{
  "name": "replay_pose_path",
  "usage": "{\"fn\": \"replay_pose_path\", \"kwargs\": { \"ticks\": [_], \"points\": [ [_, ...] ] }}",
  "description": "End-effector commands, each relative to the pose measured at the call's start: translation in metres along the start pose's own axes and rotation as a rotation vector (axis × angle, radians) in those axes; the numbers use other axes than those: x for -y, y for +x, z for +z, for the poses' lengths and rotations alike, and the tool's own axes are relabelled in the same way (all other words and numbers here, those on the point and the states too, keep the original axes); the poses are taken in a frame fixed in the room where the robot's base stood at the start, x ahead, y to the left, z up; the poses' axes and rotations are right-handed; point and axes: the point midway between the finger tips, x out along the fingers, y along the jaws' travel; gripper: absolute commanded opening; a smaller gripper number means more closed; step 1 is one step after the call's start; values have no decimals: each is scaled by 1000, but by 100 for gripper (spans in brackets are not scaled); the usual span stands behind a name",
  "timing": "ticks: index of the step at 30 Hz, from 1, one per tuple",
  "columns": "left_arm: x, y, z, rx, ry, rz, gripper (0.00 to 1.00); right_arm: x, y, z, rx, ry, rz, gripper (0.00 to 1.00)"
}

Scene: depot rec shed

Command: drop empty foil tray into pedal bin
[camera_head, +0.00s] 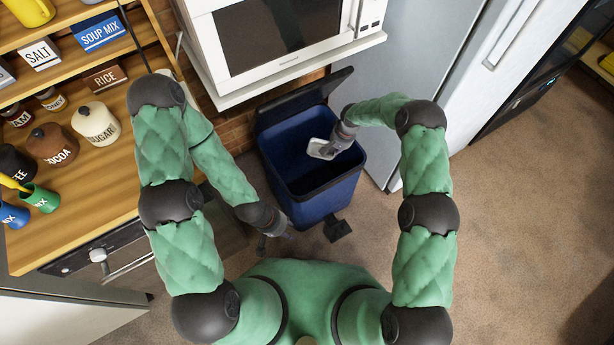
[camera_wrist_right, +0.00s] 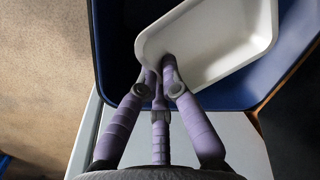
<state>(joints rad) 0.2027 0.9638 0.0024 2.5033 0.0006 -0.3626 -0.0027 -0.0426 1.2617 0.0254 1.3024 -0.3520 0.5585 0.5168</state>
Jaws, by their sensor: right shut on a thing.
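The blue pedal bin (camera_head: 338,191) stands on the floor with its dark lid (camera_head: 300,97) raised. My right gripper (camera_head: 331,151) is over the bin's open mouth, shut on the pale foil tray (camera_head: 317,148). In the right wrist view my right gripper's fingers (camera_wrist_right: 161,72) pinch the tray's near edge, and the white tray (camera_wrist_right: 215,40) extends above the blue bin (camera_wrist_right: 120,60). The tray looks empty. My left gripper (camera_head: 285,230) hangs low beside the bin's front left; its fingers are too small and dark to read.
A black pedal (camera_head: 337,229) sticks out at the bin's front. A microwave (camera_head: 290,40) on a shelf is behind the bin, and a grey fridge (camera_head: 415,60) stands to the right. A wooden counter (camera_head: 90,195) with jars and mugs is at left. Brown floor is clear at right.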

Motion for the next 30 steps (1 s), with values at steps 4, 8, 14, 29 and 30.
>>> {"fn": "replay_pose_path", "kwargs": {
  "ticks": [4,8,14,29,30],
  "points": [
    [0,0,0,0,0,0,40,0,0,-1,-2,0,0,0],
    [0,0,0,0,0,0,40,0,-1,-1,-2,0,0,21],
    [0,0,0,0,0,0,40,0,0,-1,-1,0,0,34],
    [0,0,0,0,0,0,40,0,-36,-2,-4,1,-1,34],
    [0,0,0,0,0,0,40,0,-44,-2,-5,1,-1,34]
  ]
}}
